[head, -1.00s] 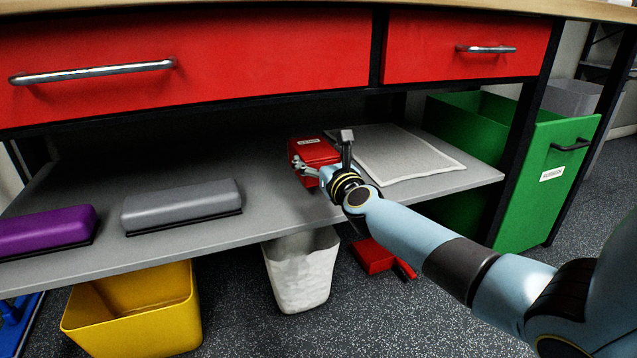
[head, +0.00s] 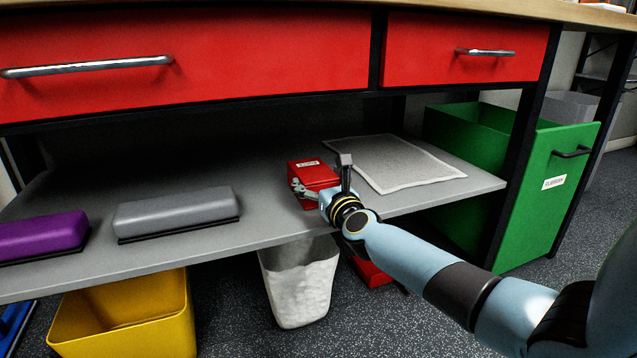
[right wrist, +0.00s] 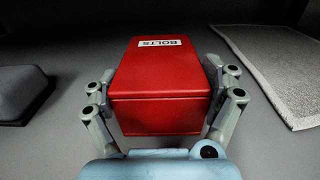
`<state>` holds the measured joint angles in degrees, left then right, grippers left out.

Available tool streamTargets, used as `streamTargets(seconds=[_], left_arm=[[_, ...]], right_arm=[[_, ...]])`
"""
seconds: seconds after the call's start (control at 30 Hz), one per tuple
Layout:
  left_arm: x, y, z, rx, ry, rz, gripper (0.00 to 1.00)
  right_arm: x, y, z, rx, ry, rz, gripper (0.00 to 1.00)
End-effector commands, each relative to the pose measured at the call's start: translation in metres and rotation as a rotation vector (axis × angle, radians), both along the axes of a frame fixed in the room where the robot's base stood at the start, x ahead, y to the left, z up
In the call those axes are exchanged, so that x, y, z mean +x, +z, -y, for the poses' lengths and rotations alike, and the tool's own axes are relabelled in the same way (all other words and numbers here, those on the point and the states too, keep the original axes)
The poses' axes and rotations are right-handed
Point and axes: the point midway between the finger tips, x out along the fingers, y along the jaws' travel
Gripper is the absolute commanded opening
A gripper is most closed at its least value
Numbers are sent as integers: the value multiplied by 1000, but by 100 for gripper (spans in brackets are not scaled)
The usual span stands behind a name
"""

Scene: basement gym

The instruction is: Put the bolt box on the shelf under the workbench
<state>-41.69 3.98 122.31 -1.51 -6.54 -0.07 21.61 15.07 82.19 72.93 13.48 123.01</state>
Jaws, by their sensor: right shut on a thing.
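The bolt box (head: 312,172) is a small red box with a white label, at the front middle of the grey shelf (head: 262,226) under the workbench (head: 200,65). In the right wrist view the box (right wrist: 162,82) shows its label reading BOLTS, upright between my fingers. My right gripper (head: 308,190) is shut on it, one finger along each side, and the gripper also shows in the right wrist view (right wrist: 163,105). Whether the box's underside touches the shelf I cannot tell. My left gripper is not in view.
A pale mat (head: 395,163) lies right of the box. A green bin (head: 555,190) stands at the right. Below are a yellow bin (head: 125,325), a white bin (head: 300,290) and a red object (head: 370,272).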

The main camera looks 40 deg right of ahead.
Motion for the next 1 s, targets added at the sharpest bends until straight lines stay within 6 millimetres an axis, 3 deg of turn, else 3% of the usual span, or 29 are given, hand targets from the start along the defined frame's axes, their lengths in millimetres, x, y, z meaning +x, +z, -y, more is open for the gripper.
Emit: streamTargets(seconds=[0.1, 0.13, 0.23, 0.7, 1.0], left_arm=[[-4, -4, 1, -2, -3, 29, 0], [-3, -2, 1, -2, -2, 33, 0], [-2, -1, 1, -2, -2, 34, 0], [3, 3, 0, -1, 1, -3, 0], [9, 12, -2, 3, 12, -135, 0]], right_arm=[[0, -5, 0, -1, 0, 0, 41], [0, -5, 0, 0, 0, -1, 88], [0, -4, 0, 0, 0, -1, 100], [-2, 2, 0, 0, 0, 0, 100], [-71, 1, -17, -1, 1, -2, 100]])
